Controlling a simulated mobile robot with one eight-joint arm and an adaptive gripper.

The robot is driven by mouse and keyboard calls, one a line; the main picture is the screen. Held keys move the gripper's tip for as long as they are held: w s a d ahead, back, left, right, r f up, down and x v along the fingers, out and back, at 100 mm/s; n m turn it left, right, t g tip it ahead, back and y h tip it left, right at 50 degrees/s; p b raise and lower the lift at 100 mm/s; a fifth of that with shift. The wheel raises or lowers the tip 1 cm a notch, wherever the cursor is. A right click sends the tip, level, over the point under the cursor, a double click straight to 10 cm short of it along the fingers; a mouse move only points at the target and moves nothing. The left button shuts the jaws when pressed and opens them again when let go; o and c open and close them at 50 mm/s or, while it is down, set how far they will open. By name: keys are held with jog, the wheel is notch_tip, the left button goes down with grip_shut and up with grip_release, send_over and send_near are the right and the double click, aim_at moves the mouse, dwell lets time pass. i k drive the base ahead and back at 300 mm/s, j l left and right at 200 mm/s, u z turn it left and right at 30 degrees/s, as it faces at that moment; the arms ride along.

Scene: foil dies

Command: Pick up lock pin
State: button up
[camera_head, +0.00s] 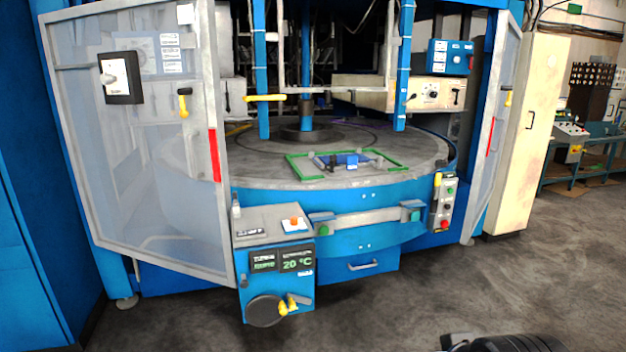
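I cannot make out for certain which thing is the lock pin. A small upright grey and white piece (236,207) stands at the back left of the control console (270,222). A green frame (299,168) lies on the round grey turntable (262,160), with a blue fixture (345,161) inside it. A dark part of my own arm, probably my gripper (462,342), shows at the bottom right edge, over the floor and well apart from the machine. It is cut off, so its fingers and any hold cannot be judged.
The left mesh door (150,200) and right door (494,120) of the blue machine stand open. A yellow-handled crank wheel (266,311) sticks out below the console. A button panel (445,203) hangs at the right. The grey floor (410,300) in front is clear.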

aim_at(438, 175)
jog(key=i+l+z, duration=0.45)
jog(key=i+l, duration=0.2)
jog(key=i, duration=0.5)
jog(key=i+l+z, duration=0.1)
jog(key=i, duration=0.65)
jog(key=i+l, duration=0.25)
jog(key=i, duration=0.45)
